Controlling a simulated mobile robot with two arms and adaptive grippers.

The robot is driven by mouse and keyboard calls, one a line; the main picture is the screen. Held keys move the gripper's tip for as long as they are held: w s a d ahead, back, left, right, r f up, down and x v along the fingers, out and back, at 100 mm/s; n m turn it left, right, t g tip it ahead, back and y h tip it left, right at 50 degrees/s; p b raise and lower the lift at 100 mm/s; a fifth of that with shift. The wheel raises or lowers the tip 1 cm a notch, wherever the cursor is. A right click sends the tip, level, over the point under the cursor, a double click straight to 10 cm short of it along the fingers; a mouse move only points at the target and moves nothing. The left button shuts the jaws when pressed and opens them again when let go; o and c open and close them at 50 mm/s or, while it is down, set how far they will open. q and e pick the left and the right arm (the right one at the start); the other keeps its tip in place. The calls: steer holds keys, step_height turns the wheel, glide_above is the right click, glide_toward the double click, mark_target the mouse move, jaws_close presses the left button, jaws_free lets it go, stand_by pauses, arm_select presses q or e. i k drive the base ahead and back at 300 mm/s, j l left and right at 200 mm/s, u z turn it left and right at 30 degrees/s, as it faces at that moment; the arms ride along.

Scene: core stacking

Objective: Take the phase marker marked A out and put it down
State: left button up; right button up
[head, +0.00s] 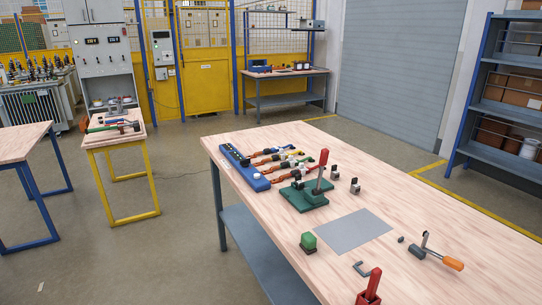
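A long blue holder (239,165) lies at the left edge of the wooden table, with small dark and light pieces along its top. Several orange-brown cables with black, white, green and red parts (282,160) fan out to its right. Two small dark-and-light blocks stand to the right, one farther (334,172) and one nearer (355,186). I cannot make out a letter A on any piece, so I cannot tell which is the phase marker. Neither of my grippers is in this view.
A green base with an upright red-handled lever (306,195) stands beside the cables.

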mark_target(281, 151)
steer(key=i+j, duration=0.2)
steer(key=j, duration=0.15)
steer(key=i+j, duration=0.2)
steer(key=j, duration=0.15)
steer(key=i+j, duration=0.15)
steer(key=j, duration=0.25)
